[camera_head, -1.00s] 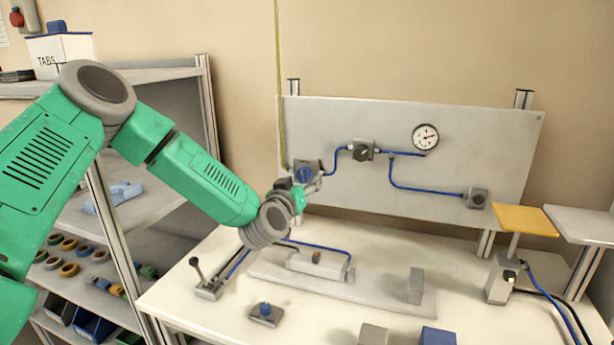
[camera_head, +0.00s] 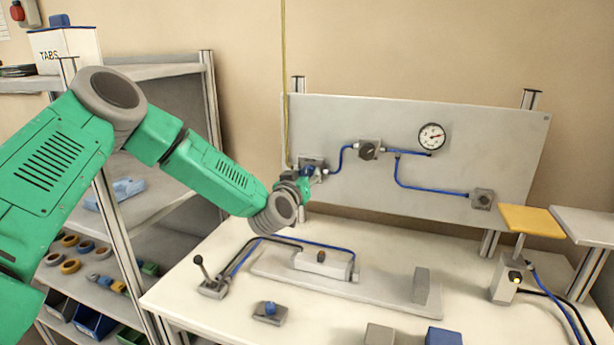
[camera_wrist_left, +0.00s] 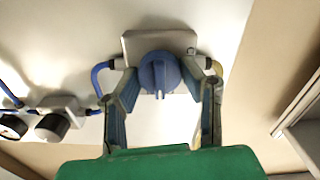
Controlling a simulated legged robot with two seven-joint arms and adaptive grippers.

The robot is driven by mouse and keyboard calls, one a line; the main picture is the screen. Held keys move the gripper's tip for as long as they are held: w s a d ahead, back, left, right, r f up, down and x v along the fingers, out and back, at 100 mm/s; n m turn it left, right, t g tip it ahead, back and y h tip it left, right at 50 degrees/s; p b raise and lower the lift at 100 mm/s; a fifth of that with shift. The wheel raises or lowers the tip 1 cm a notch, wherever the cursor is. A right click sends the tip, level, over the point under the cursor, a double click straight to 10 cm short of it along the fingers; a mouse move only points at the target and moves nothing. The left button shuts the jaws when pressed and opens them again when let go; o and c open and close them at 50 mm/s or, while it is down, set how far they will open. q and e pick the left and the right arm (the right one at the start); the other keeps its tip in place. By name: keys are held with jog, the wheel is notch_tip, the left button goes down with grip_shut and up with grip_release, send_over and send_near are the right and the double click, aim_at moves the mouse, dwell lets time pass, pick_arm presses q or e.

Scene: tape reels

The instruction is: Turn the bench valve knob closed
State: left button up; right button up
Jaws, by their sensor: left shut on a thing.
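The bench valve is a grey block with a round blue knob (camera_head: 307,170), at the left end of the upright grey panel (camera_head: 440,165) in the head view. In the left wrist view the blue knob (camera_wrist_left: 158,75) sits between my two fingers, its raised bar showing in the middle. My left gripper (camera_wrist_left: 167,76) is shut on the knob, with a finger at each side. In the head view my left gripper (camera_head: 303,180) is at the knob and partly hides it. My right gripper is not in view.
A blue tube runs from the valve to a dark knob (camera_head: 368,150) and a round gauge (camera_head: 431,136). Below stand a lever (camera_head: 203,272), a cylinder block (camera_head: 323,263) and a small blue-buttoned box (camera_head: 269,312) on the white bench (camera_head: 210,312). Shelves stand at the left.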

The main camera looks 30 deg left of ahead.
pick_arm(q)
jog(key=shift+a, duration=0.15)
jog(key=n+b, duration=0.2)
jog(key=n, duration=0.1)
jog(key=shift+f, duration=0.1)
jog(key=n+b, duration=0.5)
jog(key=n, duration=0.1)
jog(key=shift+f+b, duration=0.15)
jog(key=shift+b, duration=0.15)
jog(key=n+b, duration=0.4)
jog(key=shift+n, duration=0.4)
jog(key=shift+f+n+b, duration=0.1)
jog(key=shift+n+b, duration=1.7)
jog(key=shift+n, duration=0.3)
jog(key=o, duration=1.1)
jog(key=shift+o, duration=0.2)
jog(key=shift+a, duration=0.2)
